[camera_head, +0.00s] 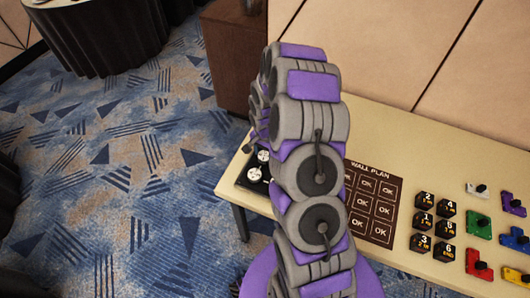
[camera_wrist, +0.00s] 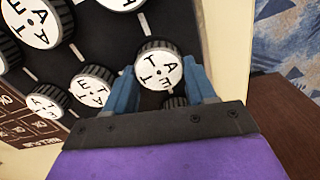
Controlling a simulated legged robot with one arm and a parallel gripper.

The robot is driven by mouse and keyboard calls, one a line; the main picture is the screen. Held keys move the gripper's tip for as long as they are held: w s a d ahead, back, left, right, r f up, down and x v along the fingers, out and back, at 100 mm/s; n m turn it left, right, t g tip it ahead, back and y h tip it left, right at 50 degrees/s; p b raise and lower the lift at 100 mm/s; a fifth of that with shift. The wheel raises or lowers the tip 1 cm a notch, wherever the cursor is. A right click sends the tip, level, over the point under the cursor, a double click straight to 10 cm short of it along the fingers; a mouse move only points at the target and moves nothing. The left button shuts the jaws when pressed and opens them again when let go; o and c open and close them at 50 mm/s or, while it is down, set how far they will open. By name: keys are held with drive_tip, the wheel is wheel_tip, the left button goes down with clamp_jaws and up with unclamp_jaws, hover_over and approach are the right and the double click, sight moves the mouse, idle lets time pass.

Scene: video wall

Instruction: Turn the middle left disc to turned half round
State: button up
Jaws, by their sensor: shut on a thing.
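The black panel (camera_wrist: 110,42) carries several white-faced discs with dark ribbed rims and letters on their faces. My gripper (camera_wrist: 163,82) is shut on the middle left disc (camera_wrist: 161,70), one blue finger on each side of its rim. This disc's letters stand tilted in the wrist view. A neighbour disc (camera_wrist: 123,4) shows above it, and another (camera_wrist: 177,102) is mostly hidden below it by my gripper. In the head view the panel (camera_head: 262,185) lies at the table's left end, with two white discs (camera_head: 255,174) visible; my arm hides the rest.
The pale table (camera_head: 395,160) holds a wall plan sheet (camera_head: 372,205), black numbered cubes (camera_head: 434,226) and coloured knobbed pieces (camera_head: 480,224). A brown cabinet (camera_head: 232,55) stands beyond the table's left end. Patterned carpet (camera_head: 120,190) is open to the left.

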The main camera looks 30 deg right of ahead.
drive_tip(key=shift+s+a, duration=0.15)
drive_tip(key=n+p, duration=0.3)
drive_tip(key=n, duration=0.1)
drive_tip(key=shift+s+a+r+p, duration=0.1)
drive_tip(key=shift+a+p, duration=0.05)
drive_tip(key=shift+p, duration=0.25)
drive_tip(key=n+p, duration=0.3)
drive_tip(key=n, duration=0.2)
drive_tip(key=shift+p, duration=0.3)
drive_tip(key=n+p, duration=0.2)
drive_tip(key=n, duration=0.3)
drive_tip(key=n+p, duration=0.1)
drive_tip(key=n, duration=0.8)
drive_tip(key=shift+w, duration=0.2)
drive_tip(key=n, duration=0.4)
drive_tip(key=shift+n+b, duration=0.3)
drive_tip(key=n, duration=0.4)
drive_tip(key=shift+b, duration=0.35)
drive_tip(key=shift+n+b, duration=0.3)
drive_tip(key=shift+n, duration=1.7)
